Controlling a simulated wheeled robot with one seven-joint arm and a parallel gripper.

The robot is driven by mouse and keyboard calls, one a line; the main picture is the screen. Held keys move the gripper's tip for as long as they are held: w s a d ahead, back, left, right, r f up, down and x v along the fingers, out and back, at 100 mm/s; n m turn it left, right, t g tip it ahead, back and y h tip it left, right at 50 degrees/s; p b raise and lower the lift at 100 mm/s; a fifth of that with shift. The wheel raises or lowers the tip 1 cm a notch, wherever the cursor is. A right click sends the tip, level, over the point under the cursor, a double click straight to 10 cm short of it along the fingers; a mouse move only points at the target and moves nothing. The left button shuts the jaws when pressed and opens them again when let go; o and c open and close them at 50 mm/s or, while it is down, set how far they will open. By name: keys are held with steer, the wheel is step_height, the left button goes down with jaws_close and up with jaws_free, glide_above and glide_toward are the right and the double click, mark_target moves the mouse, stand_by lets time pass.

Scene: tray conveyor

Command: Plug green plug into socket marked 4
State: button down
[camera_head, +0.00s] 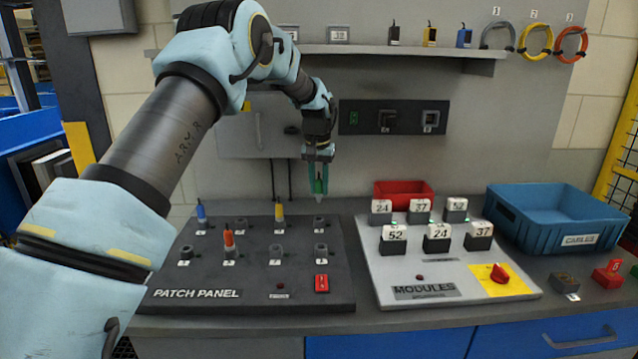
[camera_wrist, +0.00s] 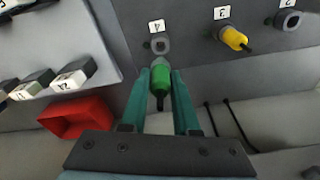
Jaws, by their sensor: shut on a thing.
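My gripper (camera_head: 318,188) is shut on the green plug (camera_wrist: 161,78), with a teal finger on each side of it. In the head view the green plug (camera_head: 318,186) is held roughly upright above the back right of the patch panel (camera_head: 255,262). The socket marked 4 (camera_wrist: 160,45) is empty in the wrist view, with its label just beyond it. The plug appears close to this socket but apart from it. In the head view socket 4 (camera_head: 319,222) lies below my gripper. The plug's lower end is hard to make out.
A yellow plug (camera_wrist: 235,38) stands in socket 3 beside socket 4. A blue plug (camera_head: 201,212) and an orange plug (camera_head: 229,240) stand farther left. The modules board (camera_head: 385,285), a red bin (camera_head: 377,188) and a blue crate (camera_head: 507,225) are to the right.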

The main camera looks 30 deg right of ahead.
mark_target(318, 180)
steer(key=shift+f+b, duration=0.85)
steer(key=shift+f, duration=1.25)
steer(key=shift+f+b, duration=0.4)
steer(key=shift+f, duration=1.2)
stand_by(0.4)
steer(key=c, duration=0.6)
jaws_free()
steer(key=r+b, duration=0.1)
steer(key=r, duration=0.2)
steer(key=r+b, duration=0.1)
steer(key=r, duration=0.3)
steer(key=s+r+b, duration=0.1)
steer(key=r, duration=0.2)
steer(key=shift+a+r, duration=0.4)
